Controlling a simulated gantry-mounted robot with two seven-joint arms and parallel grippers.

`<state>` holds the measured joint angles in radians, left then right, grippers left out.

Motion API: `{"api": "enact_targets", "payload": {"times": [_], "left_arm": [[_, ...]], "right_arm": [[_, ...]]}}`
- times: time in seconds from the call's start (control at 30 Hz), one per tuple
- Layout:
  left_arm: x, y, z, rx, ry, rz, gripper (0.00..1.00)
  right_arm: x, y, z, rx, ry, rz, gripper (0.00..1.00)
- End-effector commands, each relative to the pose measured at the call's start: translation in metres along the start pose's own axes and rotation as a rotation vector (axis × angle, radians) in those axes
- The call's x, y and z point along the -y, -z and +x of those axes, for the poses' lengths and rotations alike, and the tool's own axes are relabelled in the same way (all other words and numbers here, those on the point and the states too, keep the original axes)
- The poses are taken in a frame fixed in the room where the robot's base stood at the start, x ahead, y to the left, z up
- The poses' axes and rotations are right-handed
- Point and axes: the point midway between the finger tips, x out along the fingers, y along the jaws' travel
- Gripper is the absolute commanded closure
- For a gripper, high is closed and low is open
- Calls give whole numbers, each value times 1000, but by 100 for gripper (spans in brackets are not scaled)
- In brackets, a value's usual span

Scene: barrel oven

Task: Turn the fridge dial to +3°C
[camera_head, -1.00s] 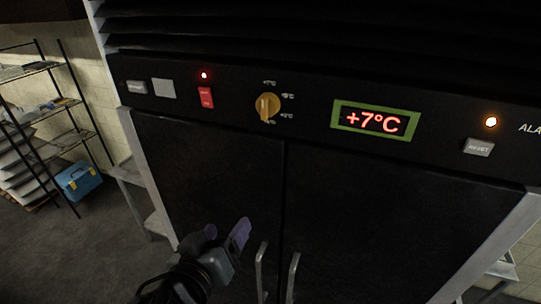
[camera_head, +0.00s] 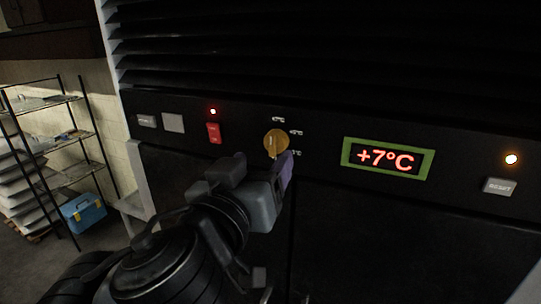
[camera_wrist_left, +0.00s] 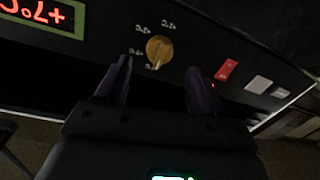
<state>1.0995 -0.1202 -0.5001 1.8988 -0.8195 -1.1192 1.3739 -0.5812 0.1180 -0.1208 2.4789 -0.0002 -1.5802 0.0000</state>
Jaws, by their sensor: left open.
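The yellow round fridge dial (camera_head: 275,142) sits on the black control panel, and temperature marks are printed around it. The display (camera_head: 387,158) reads +7°C in red. My left gripper (camera_head: 262,170) is just below the dial and covers some of its lower marks. In the left wrist view the dial (camera_wrist_left: 159,51) lies beyond and between the two spread fingers of my left gripper (camera_wrist_left: 158,85), with nothing between them. The gripper is open and appears apart from the dial. My right gripper is not in view.
A red switch (camera_head: 214,133) with a lit red lamp above it is left of the dial. A grey reset button (camera_head: 500,186) is at the right under an orange lamp. Dark fridge doors are below, and a wire shelf (camera_head: 60,150) stands at the left.

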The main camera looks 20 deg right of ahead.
Motion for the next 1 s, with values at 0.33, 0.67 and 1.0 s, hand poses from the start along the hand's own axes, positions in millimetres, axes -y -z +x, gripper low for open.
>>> {"api": "enact_targets", "payload": {"times": [0.33, 0.67, 1.0], "left_arm": [[0, 1, 46, 2, 1, -1, 32], [0, 0, 54, 0, 0, 0, 32], [0, 0, 54, 0, 0, -1, 64]], "right_arm": [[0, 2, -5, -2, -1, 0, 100], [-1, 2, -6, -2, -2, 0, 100], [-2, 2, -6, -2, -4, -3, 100]]}}
